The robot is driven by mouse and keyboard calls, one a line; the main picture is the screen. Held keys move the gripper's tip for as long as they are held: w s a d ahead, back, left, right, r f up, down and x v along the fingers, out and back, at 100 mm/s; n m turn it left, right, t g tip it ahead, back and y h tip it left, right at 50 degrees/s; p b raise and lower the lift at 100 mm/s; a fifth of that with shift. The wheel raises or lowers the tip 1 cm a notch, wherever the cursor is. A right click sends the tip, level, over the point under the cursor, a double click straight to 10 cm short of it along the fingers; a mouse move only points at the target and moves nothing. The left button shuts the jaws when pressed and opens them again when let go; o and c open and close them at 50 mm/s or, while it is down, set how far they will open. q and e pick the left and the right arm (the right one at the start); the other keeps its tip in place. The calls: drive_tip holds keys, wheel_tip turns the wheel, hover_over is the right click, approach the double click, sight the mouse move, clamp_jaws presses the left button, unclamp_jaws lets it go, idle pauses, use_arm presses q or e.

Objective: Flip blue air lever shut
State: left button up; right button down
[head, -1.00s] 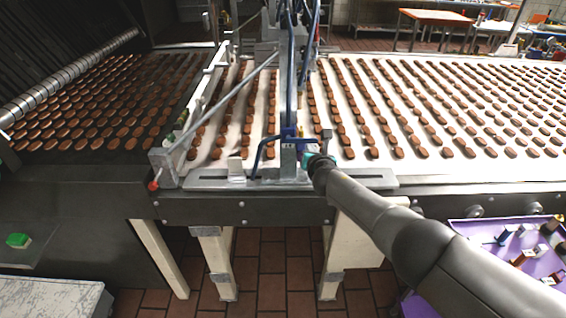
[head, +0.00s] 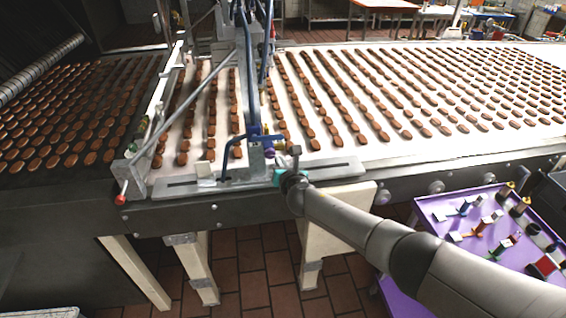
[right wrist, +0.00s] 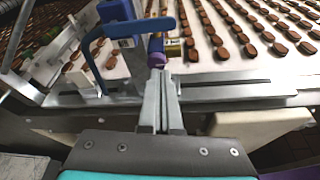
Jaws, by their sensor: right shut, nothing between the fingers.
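The blue air lever (head: 238,139) sits on the upright post at the front edge of the conveyor. In the right wrist view the lever (right wrist: 130,30) crosses above and left of my fingers, beside a blue block (right wrist: 115,10). My right gripper (right wrist: 160,74) is shut and empty, with its tips just below a purple round part (right wrist: 157,52); I cannot tell whether they touch it. In the head view the right gripper (head: 268,163) is low and right of the lever, its fingers hard to see. My left gripper is not in view.
The conveyor belt (head: 335,163) carries rows of brown biscuits. A slotted metal rail (head: 335,169) lies along its front edge. A red-tipped rod (head: 120,199) slants at the left. A purple table (head: 440,221) with small parts stands at the lower right.

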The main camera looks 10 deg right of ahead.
drive_tip(key=shift+p+v, duration=1)
drive_tip(key=shift+v, duration=1.65)
drive_tip(key=shift+a, duration=0.2)
drive_tip(key=s+d+f+m+g+b, duration=0.2)
drive_tip(key=s+f+m+b, duration=0.4)
drive_tip(key=f, duration=0.7)
drive_tip(key=s+d+f+m+g+h+b, duration=0.1)
drive_tip(key=s+d+f+m+g+b, duration=0.15)
drive_tip(key=s+f+m, duration=0.75)
drive_tip(key=s+d+f+g+b, duration=0.25)
drive_tip(key=s+f+b, duration=0.2)
drive_tip(key=f, duration=1.05)
drive_tip(key=s+f+m+g+b, duration=0.2)
drive_tip(key=s+f+m, duration=0.3)
drive_tip(key=s, duration=0.7)
drive_tip(key=s+d+f+m+g+b, duration=0.1)
drive_tip(key=s+f+m+b, duration=0.3)
drive_tip(key=s+f, duration=0.5)
drive_tip(key=s+f+m+g+b, duration=0.3)
drive_tip(key=s+f+m, duration=0.3)
drive_tip(key=s, duration=0.8)
wheel_tip(320, 180, down, 2)
drive_tip(key=shift+s+d+m+b, duration=0.15)
drive_tip(key=shift+s+m+b, duration=0.15)
drive_tip(key=shift+m, duration=0.1)
